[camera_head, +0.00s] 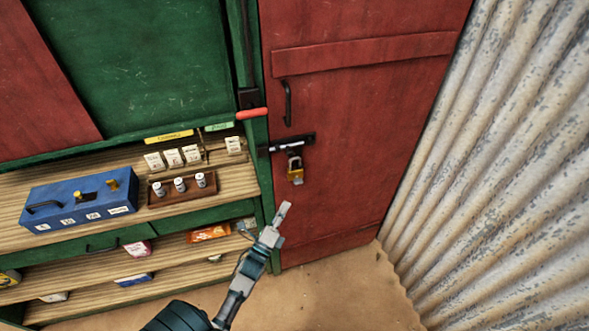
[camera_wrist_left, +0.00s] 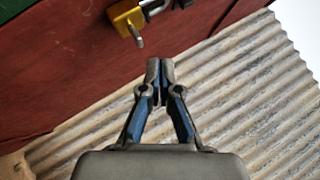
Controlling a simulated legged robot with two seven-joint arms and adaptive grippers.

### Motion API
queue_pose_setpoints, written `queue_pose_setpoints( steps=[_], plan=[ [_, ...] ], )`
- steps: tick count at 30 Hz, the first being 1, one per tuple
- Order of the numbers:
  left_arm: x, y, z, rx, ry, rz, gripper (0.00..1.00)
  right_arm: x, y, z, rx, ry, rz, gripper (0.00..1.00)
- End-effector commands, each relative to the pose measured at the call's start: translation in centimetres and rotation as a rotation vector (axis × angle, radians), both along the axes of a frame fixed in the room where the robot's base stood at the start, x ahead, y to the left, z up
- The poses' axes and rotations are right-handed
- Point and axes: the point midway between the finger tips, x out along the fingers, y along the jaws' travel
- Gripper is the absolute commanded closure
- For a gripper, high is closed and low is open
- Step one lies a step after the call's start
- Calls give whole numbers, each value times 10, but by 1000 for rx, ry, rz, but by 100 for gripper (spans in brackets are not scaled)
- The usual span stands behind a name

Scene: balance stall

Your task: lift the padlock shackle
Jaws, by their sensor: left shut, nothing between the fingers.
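A brass padlock (camera_head: 295,175) hangs from a dark hasp and bolt (camera_head: 292,145) on the red door (camera_head: 340,105). My right gripper is not in view.
Corrugated metal sheeting (camera_head: 500,160) stands at the right. At the left, a wooden counter (camera_head: 20,190) holds a blue box (camera_head: 80,200) and a brown tray (camera_head: 160,198). A red-handled lever (camera_head: 251,114) sticks out beside the door. Sandy floor (camera_head: 330,290) lies below.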

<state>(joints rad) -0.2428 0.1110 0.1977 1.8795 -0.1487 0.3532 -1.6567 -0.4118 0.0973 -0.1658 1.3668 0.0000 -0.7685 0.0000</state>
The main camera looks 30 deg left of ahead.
Motion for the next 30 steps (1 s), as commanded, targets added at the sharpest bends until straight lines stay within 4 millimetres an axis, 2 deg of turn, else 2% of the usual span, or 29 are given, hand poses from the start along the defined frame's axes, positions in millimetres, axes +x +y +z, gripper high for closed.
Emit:
queue_pose_setpoints(
  steps=[3,14,17,25,30],
  plan=[
    [-1,1,6,25,-19,7,100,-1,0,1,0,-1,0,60],
    [4,1,8,21,-17,6,100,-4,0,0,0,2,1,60],
    [15,2,13,20,-17,5,100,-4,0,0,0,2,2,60],
    [67,3,36,21,-18,5,100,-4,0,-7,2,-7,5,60],
    [96,8,50,23,-16,7,100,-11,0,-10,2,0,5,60]
  ],
)
